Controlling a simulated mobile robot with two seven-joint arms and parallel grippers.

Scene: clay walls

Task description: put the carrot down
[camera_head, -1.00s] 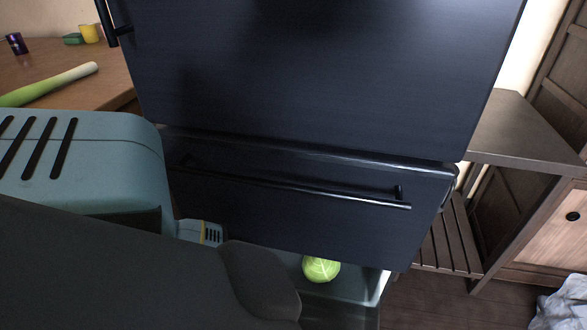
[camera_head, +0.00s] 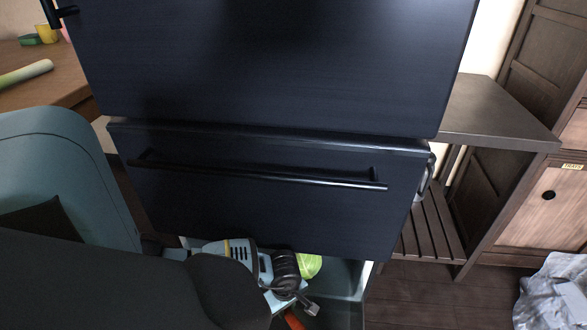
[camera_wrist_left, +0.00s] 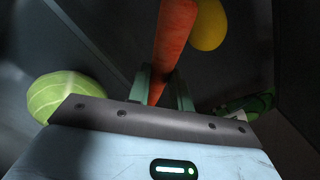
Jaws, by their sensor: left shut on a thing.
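The orange carrot (camera_wrist_left: 176,35) is between the two fingers of my left gripper (camera_wrist_left: 164,90) in the left wrist view, and the gripper is shut on it. In the head view, my left gripper (camera_head: 302,308) is at the open lower drawer (camera_head: 343,281) of a dark fridge, with a bit of the carrot (camera_head: 293,320) showing below it. My arm hides much of the drawer. I cannot tell whether the carrot touches the drawer floor. My right gripper is not in view.
A pale green cabbage (camera_wrist_left: 66,94) lies left of the gripper in the wrist view. A yellow round fruit (camera_wrist_left: 208,25) is beside the carrot, and a green item (camera_wrist_left: 258,106) is at right. The fridge front (camera_head: 270,205) rises behind the drawer. A wooden counter (camera_head: 45,85) stands at left.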

